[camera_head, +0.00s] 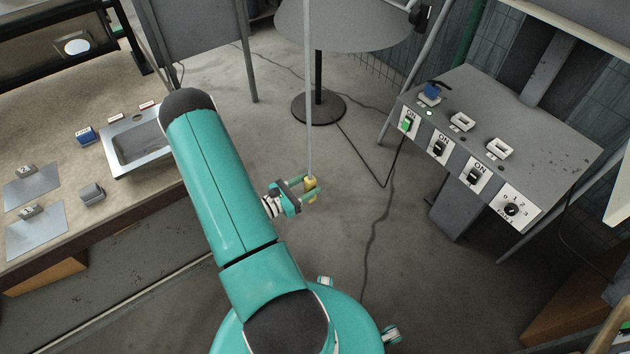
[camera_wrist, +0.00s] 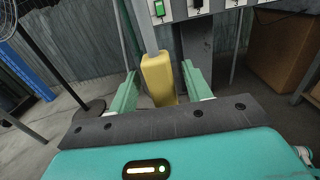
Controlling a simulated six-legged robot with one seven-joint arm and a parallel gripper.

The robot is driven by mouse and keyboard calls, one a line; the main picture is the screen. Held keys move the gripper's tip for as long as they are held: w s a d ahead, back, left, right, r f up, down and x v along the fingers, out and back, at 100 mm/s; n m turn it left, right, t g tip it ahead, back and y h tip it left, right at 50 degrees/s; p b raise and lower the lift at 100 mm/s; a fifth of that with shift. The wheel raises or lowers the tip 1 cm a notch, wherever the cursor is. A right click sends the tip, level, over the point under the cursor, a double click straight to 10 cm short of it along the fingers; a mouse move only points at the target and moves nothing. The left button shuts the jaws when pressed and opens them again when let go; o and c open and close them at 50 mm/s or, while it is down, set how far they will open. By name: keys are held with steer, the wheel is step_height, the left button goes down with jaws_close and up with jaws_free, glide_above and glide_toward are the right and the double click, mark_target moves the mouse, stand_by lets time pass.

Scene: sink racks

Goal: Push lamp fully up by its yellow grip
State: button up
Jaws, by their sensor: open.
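The yellow grip (camera_head: 311,187) hangs at the lower end of a thin grey rod (camera_head: 308,100) in the head view. In the wrist view the yellow grip (camera_wrist: 158,78) is a block standing between my two fingers. My gripper (camera_head: 312,188) is open around it, with one finger on each side. In the wrist view my gripper (camera_wrist: 160,85) shows a gap between the right finger and the grip; the left finger is close to it, and I cannot tell whether it touches. The lamp itself is not clearly identifiable; the rod's upper end is out of view.
A control panel (camera_head: 480,150) with switches and a dial stands at the right. A workbench (camera_head: 100,215) with a metal sink (camera_head: 137,145) is at the left. A round table (camera_head: 345,30) on a black base (camera_head: 319,108) stands behind the rod. Cables cross the open floor.

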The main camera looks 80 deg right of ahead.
mark_target(315, 181)
steer(key=shift+x, duration=1.6)
